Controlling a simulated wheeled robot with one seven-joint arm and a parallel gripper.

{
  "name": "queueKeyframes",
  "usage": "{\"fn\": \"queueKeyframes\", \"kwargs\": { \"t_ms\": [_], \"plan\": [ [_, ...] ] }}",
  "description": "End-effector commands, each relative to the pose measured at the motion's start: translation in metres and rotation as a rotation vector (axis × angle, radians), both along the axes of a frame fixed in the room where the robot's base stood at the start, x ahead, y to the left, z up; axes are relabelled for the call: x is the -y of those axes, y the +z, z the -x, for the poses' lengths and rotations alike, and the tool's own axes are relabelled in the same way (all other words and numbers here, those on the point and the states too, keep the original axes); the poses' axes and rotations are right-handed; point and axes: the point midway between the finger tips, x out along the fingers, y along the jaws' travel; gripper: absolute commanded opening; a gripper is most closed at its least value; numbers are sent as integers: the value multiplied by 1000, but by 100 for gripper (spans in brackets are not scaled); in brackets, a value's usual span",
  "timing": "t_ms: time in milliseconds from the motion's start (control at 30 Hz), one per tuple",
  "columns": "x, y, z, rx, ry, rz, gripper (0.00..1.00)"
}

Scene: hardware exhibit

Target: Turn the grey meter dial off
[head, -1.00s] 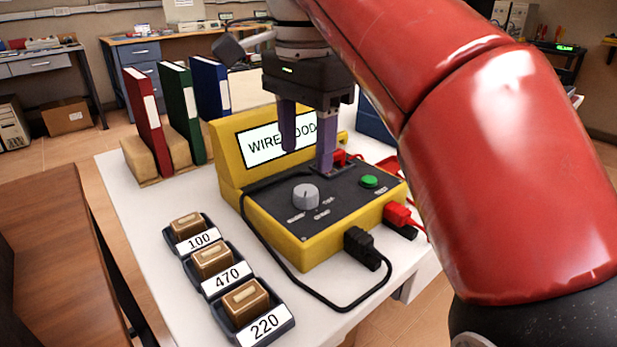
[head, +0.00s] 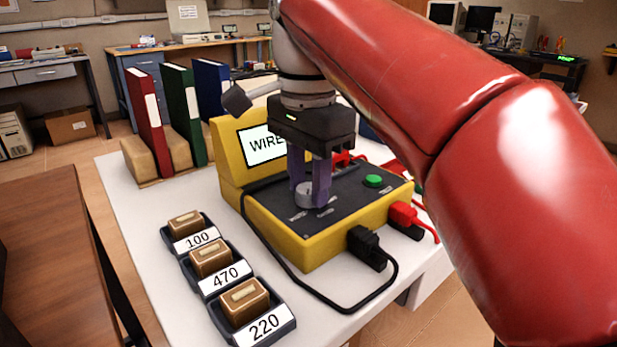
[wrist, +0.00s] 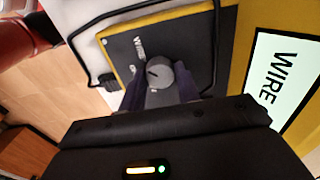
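The grey meter dial (head: 305,196) is a round knob on the dark top panel of the yellow meter (head: 318,248). Its labels are too small to read. My gripper (head: 309,192) points down over it, and the fingers partly hide it. In the wrist view the dial (wrist: 160,72) shows between the two purple fingertips of my gripper (wrist: 160,82), with a dark pointer mark toward the picture's left. The fingers are apart, one on each side of the dial. I cannot tell whether they touch it.
A green button (head: 373,181) sits right of the dial. Red plugs (head: 404,213) and a black plug (head: 367,245) with a looped cable stand at the meter's edge. The yellow screen housing (head: 229,150) rises behind. Several labelled trays (head: 281,323) lie left on the white table.

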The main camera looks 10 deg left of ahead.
Motion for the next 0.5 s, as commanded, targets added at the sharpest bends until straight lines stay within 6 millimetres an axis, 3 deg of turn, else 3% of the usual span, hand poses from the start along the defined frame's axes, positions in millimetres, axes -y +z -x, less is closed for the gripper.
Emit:
{"fn": "queueKeyframes", "kwargs": {
  "t_ms": [100, 500],
  "plan": [
    [0, 0, 0, 0, 0, 0, 9],
    [1, 2, -1, -1, 92, 1, 9]
  ]
}}
